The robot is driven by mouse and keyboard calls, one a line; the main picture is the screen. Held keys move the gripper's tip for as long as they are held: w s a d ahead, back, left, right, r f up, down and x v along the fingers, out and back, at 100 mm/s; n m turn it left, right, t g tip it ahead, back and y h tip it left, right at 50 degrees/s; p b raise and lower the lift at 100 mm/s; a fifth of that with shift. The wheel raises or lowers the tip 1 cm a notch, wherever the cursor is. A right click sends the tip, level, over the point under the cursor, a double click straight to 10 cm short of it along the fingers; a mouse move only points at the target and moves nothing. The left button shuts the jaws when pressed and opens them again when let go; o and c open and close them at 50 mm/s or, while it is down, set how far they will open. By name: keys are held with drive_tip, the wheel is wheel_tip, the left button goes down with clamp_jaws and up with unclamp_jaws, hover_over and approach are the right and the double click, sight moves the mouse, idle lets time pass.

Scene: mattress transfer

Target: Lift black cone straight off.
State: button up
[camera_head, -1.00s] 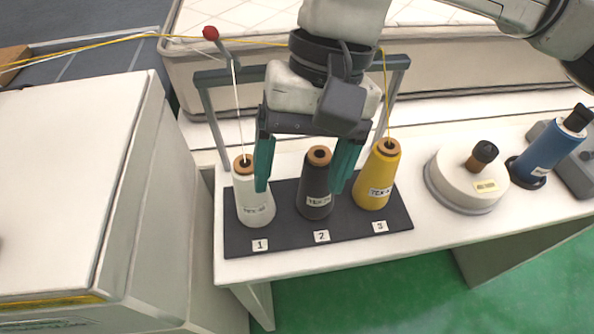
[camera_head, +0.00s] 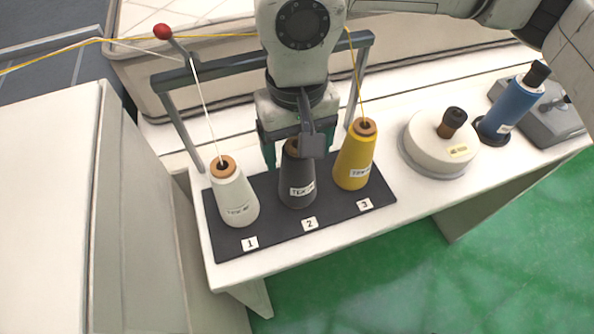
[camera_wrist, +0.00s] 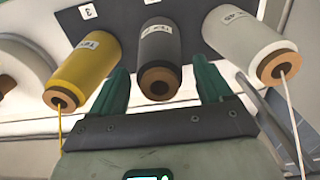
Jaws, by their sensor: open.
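The black cone (camera_head: 297,186) stands upright at position 2 on the dark mat (camera_head: 276,226), between the white cone (camera_head: 234,196) and the yellow cone (camera_head: 355,158). Its top is partly hidden by my gripper (camera_head: 300,150) in the head view. In the wrist view the black cone (camera_wrist: 159,65) shows its brown top between the two green fingers of my gripper (camera_wrist: 161,90). The fingers are open, one on each side of the cone's top, with gaps visible. No thread is seen running from the black cone.
A white thread rises from the white cone and a yellow thread from the yellow cone to the grey frame (camera_head: 205,70) behind. A red knob (camera_head: 162,31) tops a rod at left.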

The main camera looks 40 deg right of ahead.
drive_tip(key=shift+f, duration=1.15)
clamp_jaws()
